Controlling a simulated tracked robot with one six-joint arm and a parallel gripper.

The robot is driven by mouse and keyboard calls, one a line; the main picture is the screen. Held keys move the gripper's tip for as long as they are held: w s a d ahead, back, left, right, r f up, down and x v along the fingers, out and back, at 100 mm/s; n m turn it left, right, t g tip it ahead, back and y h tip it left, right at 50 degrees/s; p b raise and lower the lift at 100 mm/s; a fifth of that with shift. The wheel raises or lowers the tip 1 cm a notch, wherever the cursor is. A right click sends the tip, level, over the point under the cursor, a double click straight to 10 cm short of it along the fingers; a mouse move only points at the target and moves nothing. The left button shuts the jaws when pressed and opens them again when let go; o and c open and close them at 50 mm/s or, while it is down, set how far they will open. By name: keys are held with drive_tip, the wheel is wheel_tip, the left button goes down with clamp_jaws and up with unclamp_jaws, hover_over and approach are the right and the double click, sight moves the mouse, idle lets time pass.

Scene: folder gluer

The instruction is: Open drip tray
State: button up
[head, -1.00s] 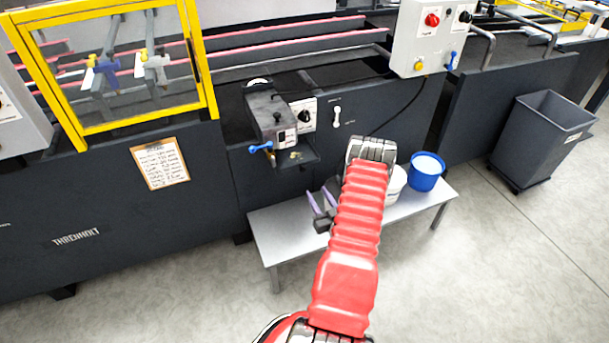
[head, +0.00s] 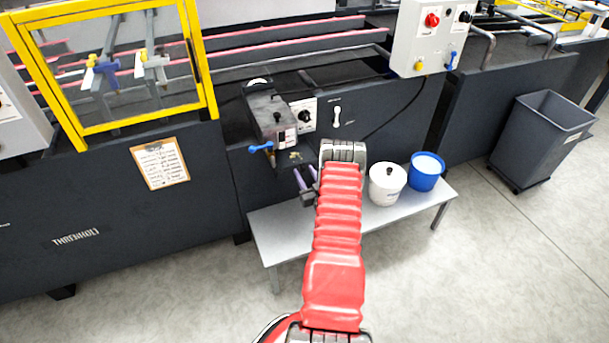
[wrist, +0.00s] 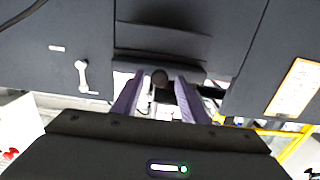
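The drip tray (head: 286,161) is a dark shelf-like piece below the glue unit (head: 270,117), with yellowish spots on top. In the wrist view a dark tray-like front (wrist: 160,62) lies ahead, with a round dark knob (wrist: 160,78) on it. My gripper (head: 304,179) has purple fingers and is just below and in front of the tray. In the wrist view my gripper (wrist: 158,92) is open, with the knob showing between the fingertips. I cannot tell whether a finger touches it. My arm hides part of the area to the right of the tray.
A grey bench (head: 272,236) stands below, with a white lidded pot (head: 387,186) and a blue bucket (head: 426,172) on its right part. A blue-handled valve (head: 261,147) juts out left of the tray. A white handle (head: 337,117) is on the machine panel.

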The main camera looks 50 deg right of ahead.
drive_tip(key=shift+c, duration=0.2)
clamp_jaws()
idle(0.3)
